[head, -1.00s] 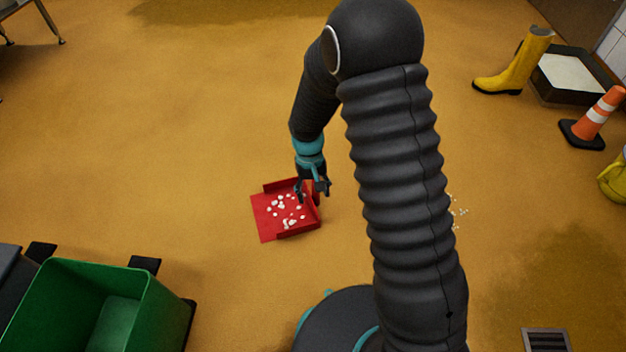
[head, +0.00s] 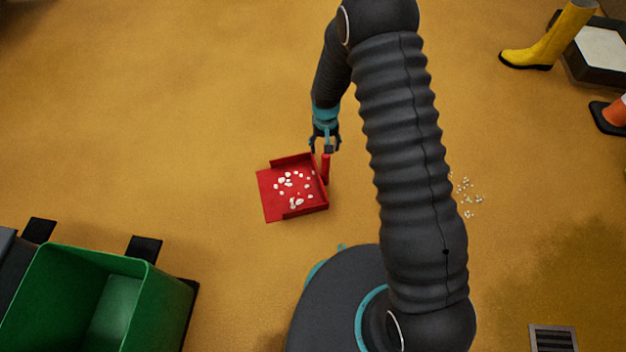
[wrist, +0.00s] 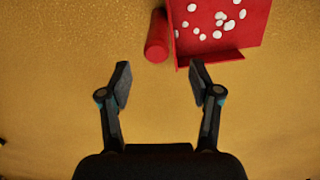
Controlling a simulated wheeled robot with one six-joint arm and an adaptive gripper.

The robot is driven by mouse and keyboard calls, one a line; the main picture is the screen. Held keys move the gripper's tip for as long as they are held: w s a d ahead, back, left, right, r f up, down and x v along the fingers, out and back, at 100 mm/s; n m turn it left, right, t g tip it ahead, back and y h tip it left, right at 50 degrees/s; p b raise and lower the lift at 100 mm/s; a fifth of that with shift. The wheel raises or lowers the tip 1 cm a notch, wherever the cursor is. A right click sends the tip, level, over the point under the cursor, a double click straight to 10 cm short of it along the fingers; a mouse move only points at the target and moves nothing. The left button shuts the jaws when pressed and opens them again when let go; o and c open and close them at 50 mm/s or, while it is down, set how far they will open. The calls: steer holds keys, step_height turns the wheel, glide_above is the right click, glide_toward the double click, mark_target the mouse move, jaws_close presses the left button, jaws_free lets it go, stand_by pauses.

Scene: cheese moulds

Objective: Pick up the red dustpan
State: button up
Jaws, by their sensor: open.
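The red dustpan (head: 274,203) lies flat on the ochre floor with several white curd pieces (head: 289,181) in it. Its red handle (head: 325,168) stands at the pan's right side in the head view. In the wrist view the handle (wrist: 157,36) is at the top, left of the pan (wrist: 250,32). My gripper (head: 325,148) is open and empty near the handle's far end. In the wrist view the fingertips (wrist: 159,84) are spread, and the handle is beyond them, apart from both fingers.
A green bin (head: 150,290) stands at the lower left. White crumbs (head: 467,195) lie on the floor right of my arm. A yellow boot (head: 550,40), a tray (head: 602,72) and a cone (head: 618,112) are at the upper right. A floor drain (head: 552,339) is at the lower right.

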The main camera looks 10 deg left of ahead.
mark_target(326, 157)
steer(key=shift+d+f, duration=0.15)
steer(key=shift+f, duration=1.45)
steer(key=shift+d+f, duration=0.1)
steer(key=shift+f, duration=1.5)
jaws_close()
